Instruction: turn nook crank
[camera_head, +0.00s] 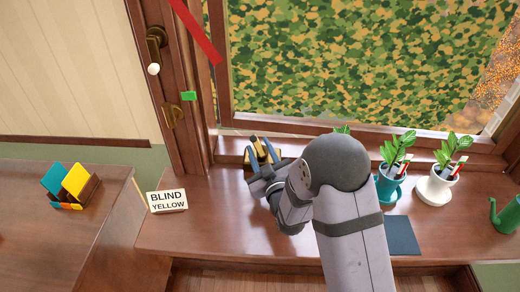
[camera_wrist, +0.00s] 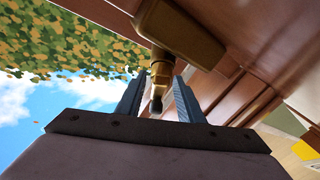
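A brass crank (camera_head: 262,153) sits at the back of the wooden sill, low at the window frame, and my arm partly hides it. In the wrist view the brass crank (camera_wrist: 182,36) has a blocky housing and a narrow arm ending in a dark tip. My gripper (camera_head: 262,155) is in front of it with its two blue-grey fingers apart. In the wrist view the crank's tip lies between the fingers of my gripper (camera_wrist: 158,98), with gaps on both sides. Another brass crank (camera_head: 157,42) with a white knob is on the left window post.
A "BLIND YELLOW" sign (camera_head: 167,201) stands left of my gripper. A teal potted plant (camera_head: 389,187), a white potted plant (camera_head: 434,188) and a green watering can (camera_head: 506,215) stand to the right. A dark mat (camera_head: 402,236) lies nearby. A card holder (camera_head: 77,192) is far left.

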